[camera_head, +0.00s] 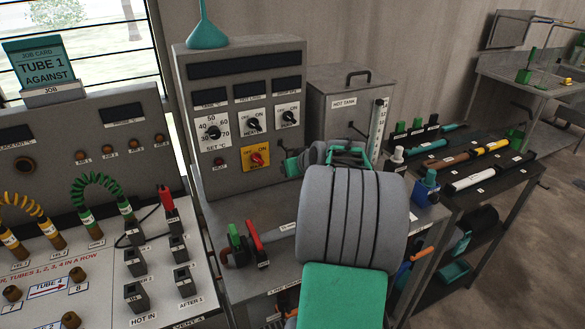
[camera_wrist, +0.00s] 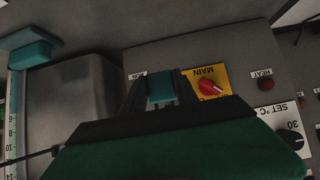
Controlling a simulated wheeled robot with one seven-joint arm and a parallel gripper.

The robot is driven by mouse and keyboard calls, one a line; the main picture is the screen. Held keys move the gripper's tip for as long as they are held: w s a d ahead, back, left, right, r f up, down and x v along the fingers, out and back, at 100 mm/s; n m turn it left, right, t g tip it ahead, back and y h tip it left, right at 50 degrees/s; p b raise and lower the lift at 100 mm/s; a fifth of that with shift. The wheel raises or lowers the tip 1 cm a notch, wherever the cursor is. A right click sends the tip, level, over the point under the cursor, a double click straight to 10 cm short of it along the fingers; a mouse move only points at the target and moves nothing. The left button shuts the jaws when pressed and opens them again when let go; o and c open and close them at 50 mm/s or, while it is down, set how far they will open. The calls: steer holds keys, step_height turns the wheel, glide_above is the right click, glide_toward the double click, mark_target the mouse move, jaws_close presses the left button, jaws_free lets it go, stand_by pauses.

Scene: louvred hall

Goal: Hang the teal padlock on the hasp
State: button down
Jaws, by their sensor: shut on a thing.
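A small teal block, which I take for the teal padlock (camera_wrist: 161,88), sits between the two dark fingers of my gripper (camera_wrist: 160,92) in the wrist view. My gripper is shut on it. Its shackle cannot be made out. In the head view my gripper (camera_head: 293,162) is mostly hidden behind my arm, just right of the yellow MAIN switch plate (camera_head: 256,158). The red MAIN knob also shows close beside the fingers in the wrist view (camera_wrist: 210,88). The hasp cannot be picked out clearly; my gripper may cover it.
The grey control panel (camera_head: 240,75) rises behind my gripper, with a teal funnel (camera_head: 207,35) on top. The hot tank (camera_head: 335,85) with its gauge (camera_head: 378,120) stands close on the right. Red and green levers (camera_head: 245,240) stick up in front.

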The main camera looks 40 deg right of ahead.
steer(key=shift+w+d, duration=0.25)
steer(key=shift+w, duration=0.65)
steer(key=shift+w+d, duration=0.3)
steer(key=shift+w, duration=0.55)
steer(key=shift+w+d, duration=0.25)
steer(key=shift+w, duration=0.65)
steer(key=shift+b, duration=0.3)
steer(key=shift+f+b, duration=0.7)
steer(key=c, duration=0.9)
jaws_free()
steer(key=shift+o, duration=0.2)
steer(key=shift+s, duration=0.1)
